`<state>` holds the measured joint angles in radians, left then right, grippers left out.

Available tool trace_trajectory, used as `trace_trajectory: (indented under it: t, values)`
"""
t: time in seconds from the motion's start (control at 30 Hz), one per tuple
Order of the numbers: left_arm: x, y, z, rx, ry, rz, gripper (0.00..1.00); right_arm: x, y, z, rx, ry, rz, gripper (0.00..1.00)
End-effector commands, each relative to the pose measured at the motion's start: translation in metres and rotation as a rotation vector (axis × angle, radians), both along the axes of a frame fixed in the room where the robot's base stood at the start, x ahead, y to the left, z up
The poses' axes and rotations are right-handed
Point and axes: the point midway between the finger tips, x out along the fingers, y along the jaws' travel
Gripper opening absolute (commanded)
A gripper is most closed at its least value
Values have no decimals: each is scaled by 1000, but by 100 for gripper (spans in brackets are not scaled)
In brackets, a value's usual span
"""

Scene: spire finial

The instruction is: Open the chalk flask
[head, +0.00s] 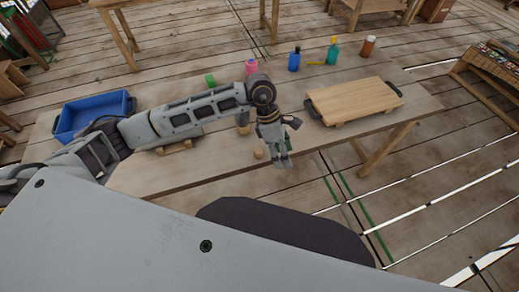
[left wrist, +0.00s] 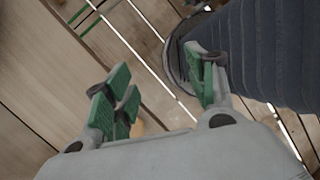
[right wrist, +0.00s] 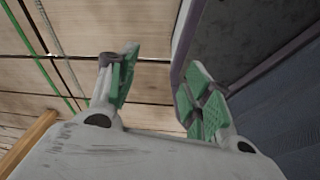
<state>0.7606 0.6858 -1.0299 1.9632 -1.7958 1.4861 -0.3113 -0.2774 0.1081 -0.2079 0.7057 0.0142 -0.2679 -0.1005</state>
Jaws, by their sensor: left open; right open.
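I cannot pick out a chalk-white flask in any view. Several coloured bottles stand along the table's far side in the head view: pink (head: 251,67), blue (head: 294,61), teal (head: 333,52) and brown-orange (head: 367,47). My left gripper (head: 283,161) hangs open and empty at the table's near edge; its spread green pads also show in the left wrist view (left wrist: 160,88). A small tan round piece (head: 259,153) lies just left of it. My right gripper (right wrist: 160,88) is open and empty above the floor, outside the head view.
A blue bin (head: 66,126) stands at the table's left end. A wooden board with dark handles (head: 352,100) lies on the right. A green block (head: 210,79) is behind my left arm, which hides part of the table (head: 150,178).

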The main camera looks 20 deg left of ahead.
Motion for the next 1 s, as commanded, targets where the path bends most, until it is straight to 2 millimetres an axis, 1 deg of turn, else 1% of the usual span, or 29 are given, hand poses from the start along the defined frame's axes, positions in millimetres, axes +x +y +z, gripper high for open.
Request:
trace_trajectory:
  t: [0.03,0.2,0.3,0.4,0.53,0.83,1.0]
  values:
    - [7,15,7,60,-41,-24,56,-11,0,0,2,11,-17,50]
    - [24,62,24,249,-139,-85,56,-38,1,-1,7,36,-65,50]
    - [31,81,34,326,-174,-104,56,-49,1,-2,10,46,-86,50]
    - [35,92,39,372,-193,-114,56,-55,2,-2,11,51,-98,50]
    - [36,97,41,391,-201,-117,56,-57,2,-3,13,52,-104,50]
    - [36,96,40,389,-199,-117,56,-57,2,-3,13,52,-103,50]
    - [36,96,31,388,-198,-116,56,-57,2,-2,13,52,-103,50]
